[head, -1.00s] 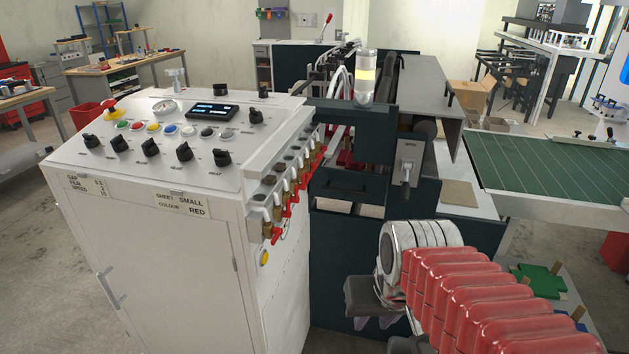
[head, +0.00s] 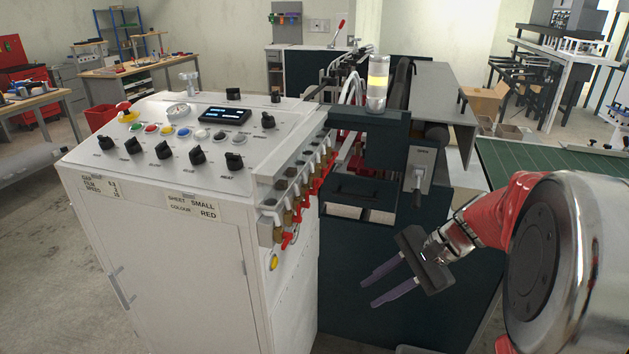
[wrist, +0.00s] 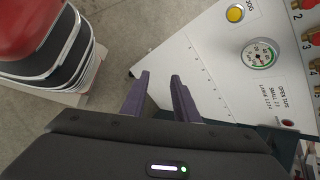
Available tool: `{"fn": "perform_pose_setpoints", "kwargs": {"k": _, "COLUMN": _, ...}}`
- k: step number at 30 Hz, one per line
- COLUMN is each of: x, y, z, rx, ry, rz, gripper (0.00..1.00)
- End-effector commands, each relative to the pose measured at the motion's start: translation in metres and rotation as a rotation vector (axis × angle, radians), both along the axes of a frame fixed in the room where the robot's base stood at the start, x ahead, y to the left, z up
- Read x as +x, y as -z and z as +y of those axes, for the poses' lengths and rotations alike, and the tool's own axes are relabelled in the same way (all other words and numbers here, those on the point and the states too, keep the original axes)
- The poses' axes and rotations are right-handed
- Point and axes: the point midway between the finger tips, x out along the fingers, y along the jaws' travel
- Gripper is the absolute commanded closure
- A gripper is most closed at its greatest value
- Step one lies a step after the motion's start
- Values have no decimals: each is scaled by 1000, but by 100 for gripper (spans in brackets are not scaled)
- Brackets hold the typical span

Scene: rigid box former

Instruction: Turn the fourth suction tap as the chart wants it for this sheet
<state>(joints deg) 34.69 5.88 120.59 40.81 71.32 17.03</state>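A row of suction taps with red handles (head: 297,205) runs along the right edge of the white cabinet in the head view. In the wrist view, numbered taps sit at the right edge, partly cut off; the one beside the number 4 (wrist: 315,64) shows only in part, its handle position unclear. A small OPEN TAPS chart (wrist: 270,98) lists small and large; its numbers are hard to read. The cabinet's sheet label (head: 204,208) reads SMALL, colour RED. My gripper (head: 368,294) is open and empty, right of the cabinet and below the taps; its fingers also show in the wrist view (wrist: 160,77).
A round gauge (wrist: 259,54) and yellow button (wrist: 235,14) are on the cabinet's side. The dark machine body (head: 350,260) stands behind my gripper. A green-topped table (head: 530,160) is at right. Grey floor (head: 50,250) is open at left.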

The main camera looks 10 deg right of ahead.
Motion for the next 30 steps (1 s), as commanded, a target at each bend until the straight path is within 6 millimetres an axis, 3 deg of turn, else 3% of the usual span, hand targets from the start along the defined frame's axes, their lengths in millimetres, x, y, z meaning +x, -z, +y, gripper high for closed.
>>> {"fn": "perform_pose_setpoints", "kwargs": {"k": 8, "x": 57, "y": -24, "z": -29, "rx": 383, "ry": 285, "rz": 72, "gripper": 73}}
{"fn": "perform_pose_setpoints", "kwargs": {"k": 14, "x": 98, "y": -65, "z": -49, "rx": 679, "ry": 419, "rz": 102, "gripper": 73}}
{"fn": "perform_pose_setpoints", "kwargs": {"k": 17, "x": 113, "y": -96, "z": -52, "rx": 810, "ry": 443, "rz": 112, "gripper": 73}}
{"fn": "perform_pose_setpoints", "kwargs": {"k": 22, "x": 120, "y": -147, "z": -53, "rx": 991, "ry": 447, "rz": 148, "gripper": 73}}
{"fn": "perform_pose_setpoints", "kwargs": {"k": 30, "x": 116, "y": -153, "z": -50, "rx": 1032, "ry": 455, "rz": 215, "gripper": 73}}
